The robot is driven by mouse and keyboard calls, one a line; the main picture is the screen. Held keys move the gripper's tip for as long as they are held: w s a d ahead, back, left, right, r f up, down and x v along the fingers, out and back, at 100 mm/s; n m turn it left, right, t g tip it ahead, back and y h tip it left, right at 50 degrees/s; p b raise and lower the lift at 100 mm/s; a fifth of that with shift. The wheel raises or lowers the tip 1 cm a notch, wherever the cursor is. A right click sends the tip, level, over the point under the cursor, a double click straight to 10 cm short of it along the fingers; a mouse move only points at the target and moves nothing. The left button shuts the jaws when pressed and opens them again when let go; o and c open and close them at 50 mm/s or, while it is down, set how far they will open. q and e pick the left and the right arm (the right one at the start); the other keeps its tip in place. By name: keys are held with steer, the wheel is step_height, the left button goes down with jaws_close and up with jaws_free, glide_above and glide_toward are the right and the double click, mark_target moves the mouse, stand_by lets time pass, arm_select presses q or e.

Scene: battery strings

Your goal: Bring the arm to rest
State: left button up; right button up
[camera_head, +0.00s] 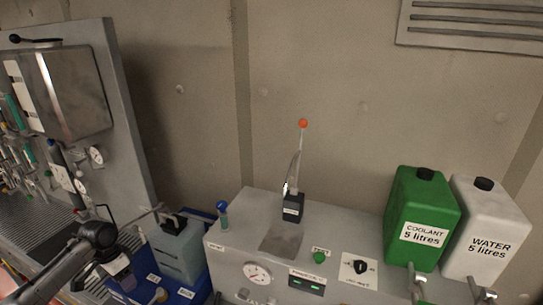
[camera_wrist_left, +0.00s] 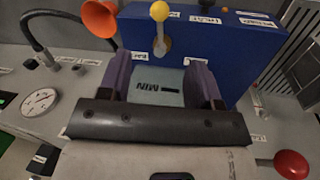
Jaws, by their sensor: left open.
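My left arm comes in from the lower left of the head view, with a dark wrist joint. My left gripper (camera_head: 118,268) is at its end, small and partly hidden by the wrist, close to the left of a grey-teal container (camera_head: 180,250). In the left wrist view the two purple-grey fingers of the left gripper (camera_wrist_left: 160,75) stand apart, with nothing gripped between them. A pale teal surface marked "MIN" (camera_wrist_left: 158,87) shows behind the gap; I cannot tell whether the fingers touch it. My right gripper is in neither view.
A grey bench unit (camera_head: 340,265) carries a green coolant can (camera_head: 422,215), a white water can (camera_head: 490,225) and a lever with a red ball (camera_head: 303,124). A tool panel (camera_head: 125,130) stands left. The wrist view shows an orange funnel (camera_wrist_left: 100,18) and blue box (camera_wrist_left: 225,45).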

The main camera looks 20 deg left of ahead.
arm_select(q)
steer(key=w+d+r+t+y, duration=0.4)
steer(key=w+r+t+y, duration=0.15)
steer(key=r+y, duration=0.2)
steer(key=s+d+m+t+h, duration=0.15)
steer(key=d+t, duration=0.25)
steer(key=d, duration=1.2)
steer(key=s+d+f+n+g+h, duration=0.1)
steer(key=s+d+f+g, duration=0.1)
steer(key=s+d+f, duration=0.6)
steer(key=s+d+f+g+h, duration=0.2)
steer(key=s+f, duration=0.3)
steer(key=s, duration=0.7)
steer(key=s+d+f+n+g+h, duration=0.1)
steer(key=s+d+f+g, duration=0.1)
steer(key=s+d+f, duration=0.6)
steer(key=w+a+p+v, duration=0.2)
steer(key=w+p+v, duration=0.1)
steer(key=p+v, duration=1.1)
steer(key=v, duration=0.3)
steer(key=shift+a, duration=0.2)
